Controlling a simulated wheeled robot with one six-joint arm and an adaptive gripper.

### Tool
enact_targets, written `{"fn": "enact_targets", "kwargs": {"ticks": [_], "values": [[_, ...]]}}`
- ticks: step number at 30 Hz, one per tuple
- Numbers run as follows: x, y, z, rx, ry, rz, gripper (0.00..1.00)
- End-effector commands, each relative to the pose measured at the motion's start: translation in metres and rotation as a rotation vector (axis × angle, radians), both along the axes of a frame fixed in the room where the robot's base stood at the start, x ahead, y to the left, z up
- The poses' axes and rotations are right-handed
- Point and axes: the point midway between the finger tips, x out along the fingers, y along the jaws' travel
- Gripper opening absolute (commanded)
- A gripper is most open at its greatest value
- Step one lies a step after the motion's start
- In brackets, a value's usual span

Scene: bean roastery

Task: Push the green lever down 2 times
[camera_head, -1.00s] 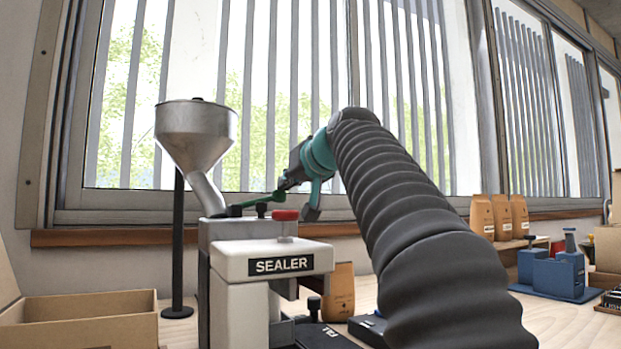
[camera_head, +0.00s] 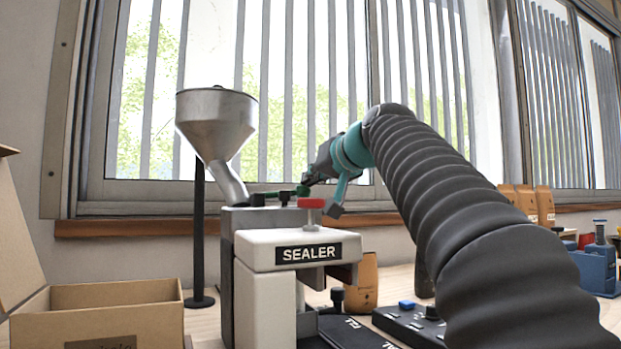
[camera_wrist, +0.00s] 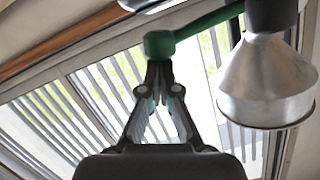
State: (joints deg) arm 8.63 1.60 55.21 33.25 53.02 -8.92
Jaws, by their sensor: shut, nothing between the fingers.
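The green lever (camera_head: 275,194) sticks out to the right from the top of the sealer (camera_head: 290,250), nearly level. In the wrist view the lever (camera_wrist: 200,24) crosses the top, with its rounded green end (camera_wrist: 159,43) right at my fingertips. My gripper (camera_head: 305,186) is shut and empty, its tips at the lever's free end. In the wrist view my gripper (camera_wrist: 158,68) looks to touch that end, though a small gap cannot be ruled out. The fingers partly hide the end in the head view.
A metal funnel (camera_head: 215,120) stands behind the sealer, and a red knob (camera_head: 311,203) sits on its top. An open cardboard box (camera_head: 100,325) is at left. A control box (camera_head: 410,322) and a brown bag (camera_head: 362,283) are at right.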

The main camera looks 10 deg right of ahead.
Motion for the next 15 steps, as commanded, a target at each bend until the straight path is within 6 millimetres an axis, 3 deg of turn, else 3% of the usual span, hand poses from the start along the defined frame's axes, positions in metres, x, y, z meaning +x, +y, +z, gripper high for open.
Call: {"fn": "enact_targets", "kwargs": {"ticks": [11,15], "values": [[0.002,-0.006,0.042,0.0,0.0,0.006,0.0],[-0.02,-0.014,0.042,0.0,-0.003,0.005,0.0]]}}
